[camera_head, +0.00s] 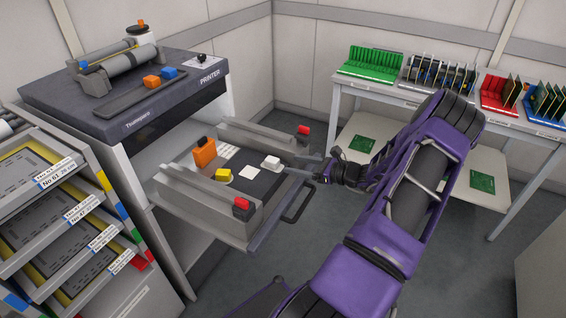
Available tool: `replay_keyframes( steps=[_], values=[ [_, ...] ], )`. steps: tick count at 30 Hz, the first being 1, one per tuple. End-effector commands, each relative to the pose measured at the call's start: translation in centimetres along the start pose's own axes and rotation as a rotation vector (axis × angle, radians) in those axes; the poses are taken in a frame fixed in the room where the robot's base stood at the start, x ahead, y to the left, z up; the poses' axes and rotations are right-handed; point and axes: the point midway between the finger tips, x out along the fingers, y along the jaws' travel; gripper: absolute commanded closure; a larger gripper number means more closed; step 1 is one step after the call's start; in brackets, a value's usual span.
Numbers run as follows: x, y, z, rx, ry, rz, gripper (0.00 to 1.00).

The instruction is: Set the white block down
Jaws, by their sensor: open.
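The white block (270,162) is on the dark floor of the pulled-out tray (262,190), toward its right side. My gripper (300,164) is at the tray's right edge, just right of the white block. It is open and holds nothing that I can see. The fingertips are small and dark here, so I cannot tell whether one touches the block.
An orange block (204,152) and a yellow block (223,174) stand left in the tray, near flat white pads. Grey rails (205,202) with red ends flank it. A dark handle (300,203) sticks out in front. A table (400,95) with colored racks stands behind.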

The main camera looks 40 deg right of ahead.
Motion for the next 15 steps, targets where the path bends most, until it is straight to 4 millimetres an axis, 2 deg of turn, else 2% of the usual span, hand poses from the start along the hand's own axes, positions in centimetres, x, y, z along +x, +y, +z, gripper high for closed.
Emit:
replay_keyframes(
  steps=[1, 6, 15],
  values=[
    [-1.1, -0.1, 0.0, 0.0, 0.0, -0.003, 0.31],
    [-3.3, 0.0, 0.0, 0.001, 0.0, -0.001, 0.31],
    [-4.1, 0.0, 0.0, 0.001, -0.001, 0.0, 0.31]
  ],
)
